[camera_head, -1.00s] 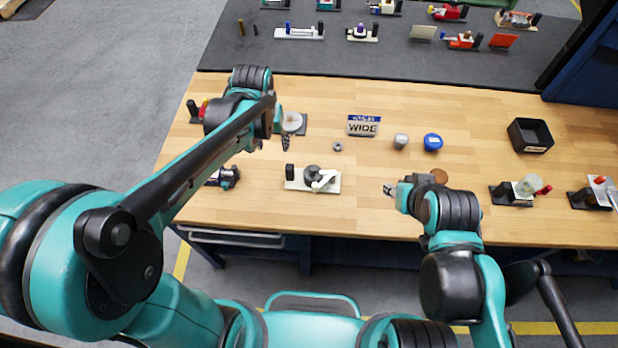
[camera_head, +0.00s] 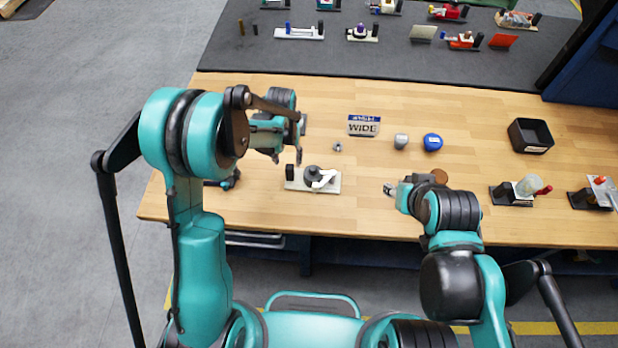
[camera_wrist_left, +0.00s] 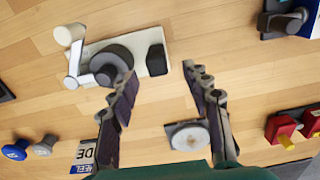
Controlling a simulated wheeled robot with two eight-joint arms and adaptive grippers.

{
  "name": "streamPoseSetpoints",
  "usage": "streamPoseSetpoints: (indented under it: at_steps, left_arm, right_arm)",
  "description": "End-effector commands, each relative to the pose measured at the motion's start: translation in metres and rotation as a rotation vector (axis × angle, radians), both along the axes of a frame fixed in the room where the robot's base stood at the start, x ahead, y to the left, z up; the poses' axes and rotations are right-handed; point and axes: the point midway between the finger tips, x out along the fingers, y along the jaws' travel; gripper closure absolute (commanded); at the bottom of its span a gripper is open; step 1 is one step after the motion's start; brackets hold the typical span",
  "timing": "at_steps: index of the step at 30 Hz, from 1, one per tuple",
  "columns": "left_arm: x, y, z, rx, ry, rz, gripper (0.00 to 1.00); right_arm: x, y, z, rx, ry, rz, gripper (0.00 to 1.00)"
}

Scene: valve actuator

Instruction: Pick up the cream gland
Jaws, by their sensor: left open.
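A pale, cream-white round piece (camera_wrist_left: 188,136) sits on a grey plate in the left wrist view, below and between my open fingers. I cannot tell for sure that it is the cream gland. In the head view my left arm hides it. My left gripper (camera_head: 287,157) is open and empty above the table; its fingers also show in the left wrist view (camera_wrist_left: 160,76). A valve unit (camera_head: 328,188) with a cream base, dark round body and white lever stands just right of it, and in the wrist view (camera_wrist_left: 82,55). My right gripper (camera_head: 390,189) hovers at the table's middle right.
A WIDE label (camera_head: 364,126), a small grey nut (camera_head: 337,147), a grey knob (camera_head: 401,141) and a blue knob (camera_head: 432,142) lie behind the valve. A black bin (camera_head: 530,135) stands at right. A red fixture (camera_wrist_left: 283,127) shows in the wrist view.

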Motion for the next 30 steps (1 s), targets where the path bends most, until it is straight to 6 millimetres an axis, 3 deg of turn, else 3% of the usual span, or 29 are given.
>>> streamPoseSetpoints:
  at_steps: [10, 19, 20, 25, 30]
  left_arm:
    - [0.0, -0.004, -0.045, 0.0, 0.0, 0.0, 0.52]
    - [-0.001, -0.004, -0.052, -0.001, 0.0, 0.0, 0.52]
    - [-0.001, -0.004, -0.052, -0.001, 0.0, 0.0, 0.54]
    - [-0.001, -0.004, -0.052, -0.001, 0.0, 0.0, 0.99]
    - [-0.001, -0.004, -0.052, -0.001, -0.001, 0.0, 1.0]
  right_arm:
    - [0.0, 0.0, 0.0, 0.0, 0.0, 0.0, 0.6]
    - [0.0, 0.0, 0.0, 0.0, 0.0, 0.0, 0.6]
    - [0.0, 0.0, 0.0, 0.0, 0.0, 0.0, 0.6]
    - [0.0, 0.0, 0.0, 0.0, 0.0, 0.0, 0.6]
    - [0.0, 0.0, 0.0, 0.0, 0.0, 0.0, 0.6]
